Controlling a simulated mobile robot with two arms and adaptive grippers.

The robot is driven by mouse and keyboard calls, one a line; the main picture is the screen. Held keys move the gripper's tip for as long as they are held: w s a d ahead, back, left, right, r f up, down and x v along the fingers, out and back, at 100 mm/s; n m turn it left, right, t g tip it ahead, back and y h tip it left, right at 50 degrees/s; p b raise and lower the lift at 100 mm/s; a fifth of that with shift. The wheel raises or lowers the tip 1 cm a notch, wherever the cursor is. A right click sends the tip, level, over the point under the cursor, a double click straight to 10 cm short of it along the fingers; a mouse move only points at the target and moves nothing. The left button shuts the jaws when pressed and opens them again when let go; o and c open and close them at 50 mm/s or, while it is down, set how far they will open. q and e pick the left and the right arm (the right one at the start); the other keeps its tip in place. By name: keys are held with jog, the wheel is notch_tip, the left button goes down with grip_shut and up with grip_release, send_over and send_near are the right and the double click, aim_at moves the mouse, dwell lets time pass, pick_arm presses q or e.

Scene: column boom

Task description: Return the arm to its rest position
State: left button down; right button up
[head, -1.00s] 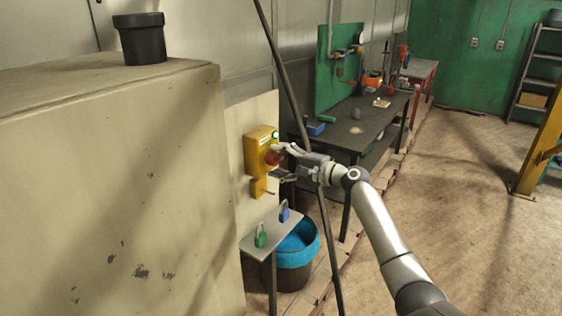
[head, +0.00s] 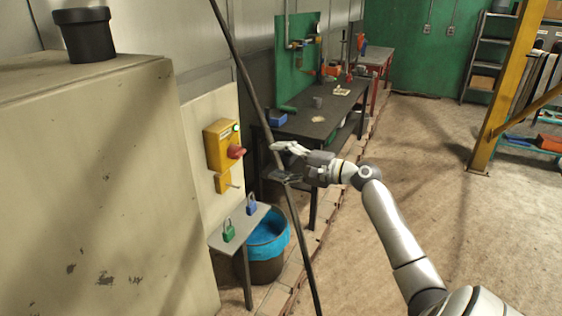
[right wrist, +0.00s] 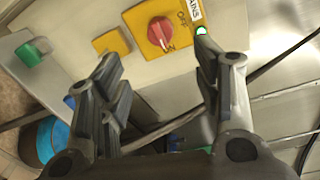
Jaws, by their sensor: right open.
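My right gripper (head: 280,162) is open and empty, held out to the right of the yellow switch box (head: 219,146) and apart from it. In the right wrist view its two fingers (right wrist: 158,98) stand wide apart with nothing between them. The box carries a red rotary knob (head: 236,152), which also shows in the right wrist view (right wrist: 160,31), and a lit green lamp (head: 236,127). My right arm reaches in from the lower right. My left gripper is not in view.
A dark slanting cable or pole (head: 247,85) passes close by the gripper. A small shelf (head: 236,232) holds a green padlock (head: 228,231) and a blue padlock (head: 251,205). A bin with blue liner (head: 268,254) stands below.

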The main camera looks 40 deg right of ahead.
dwell(0.5)
notch_tip(320, 180, down, 26)
jog(key=s+g+h+b, duration=0.1)
jog(key=g+h, duration=0.3)
jog(key=s+a+f+n+g+h+b, duration=0.15)
jog(key=s+f, duration=0.35)
jog(key=f, duration=0.6)
jog(key=s+a+f+n+g+h, duration=0.1)
jog(key=s+a+f+n+g, duration=0.3)
jog(key=f, duration=0.8)
jog(key=s+a+f+n+g+b, duration=0.15)
jog(key=s+a+f+n, duration=0.35)
jog(key=s+f, duration=0.75)
jog(key=s+a+f+n+g, duration=0.3)
jog(key=s+a+f, duration=0.3)
jog(key=s+f, duration=0.7)
jog(key=s+a+n+g+b, duration=0.1)
jog(key=s+a+n, duration=0.4)
jog(key=s, duration=0.9)
jog(key=a, duration=0.2)
jog(key=shift+s+a+f, duration=0.2)
jog(key=shift+a, duration=0.15)
